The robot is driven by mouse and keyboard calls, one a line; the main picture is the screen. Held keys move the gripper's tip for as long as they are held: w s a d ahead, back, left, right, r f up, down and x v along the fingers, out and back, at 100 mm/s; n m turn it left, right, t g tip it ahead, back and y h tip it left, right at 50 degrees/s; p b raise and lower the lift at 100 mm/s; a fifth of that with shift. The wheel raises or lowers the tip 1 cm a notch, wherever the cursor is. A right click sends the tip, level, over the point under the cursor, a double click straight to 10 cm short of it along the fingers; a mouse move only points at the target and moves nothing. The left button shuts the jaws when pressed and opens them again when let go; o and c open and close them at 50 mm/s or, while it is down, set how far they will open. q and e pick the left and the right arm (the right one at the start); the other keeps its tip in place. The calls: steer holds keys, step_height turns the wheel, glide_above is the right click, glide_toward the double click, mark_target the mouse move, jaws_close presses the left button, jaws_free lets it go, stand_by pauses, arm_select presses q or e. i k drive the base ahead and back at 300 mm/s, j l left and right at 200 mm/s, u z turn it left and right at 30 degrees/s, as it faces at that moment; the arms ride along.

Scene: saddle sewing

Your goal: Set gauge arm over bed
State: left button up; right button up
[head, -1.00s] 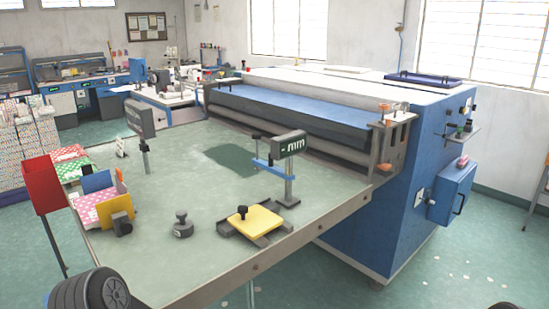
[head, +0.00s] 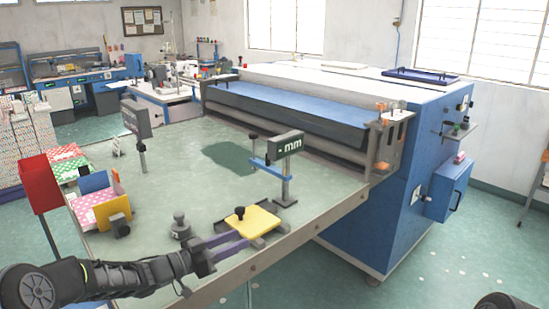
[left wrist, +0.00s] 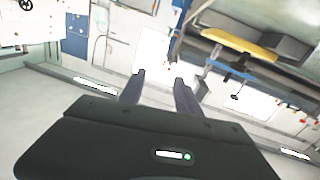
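The gauge (head: 287,145) with a grey "mm" display stands on a post at the table's front right. Its blue arm (head: 270,172) sticks out to the left, with a dark upright pin at its end. A yellow plate (head: 250,221) with a black knob lies on a dark base in front of it; a yellow piece also shows in the left wrist view (left wrist: 240,45). My left gripper (head: 242,240) reaches in low beside the plate's front left. Its fingers are apart with nothing between them in the left wrist view (left wrist: 159,78). My right gripper is out of view.
A grey knobbed weight (head: 180,226) stands left of the plate. A second display post (head: 138,120), coloured boxes (head: 100,200) and a red bin (head: 40,183) are further left. The blue machine with rollers (head: 290,108) closes the table's back. The table's middle (head: 180,185) is clear.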

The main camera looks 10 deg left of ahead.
mark_target(266, 166)
steer(key=i, duration=1.45)
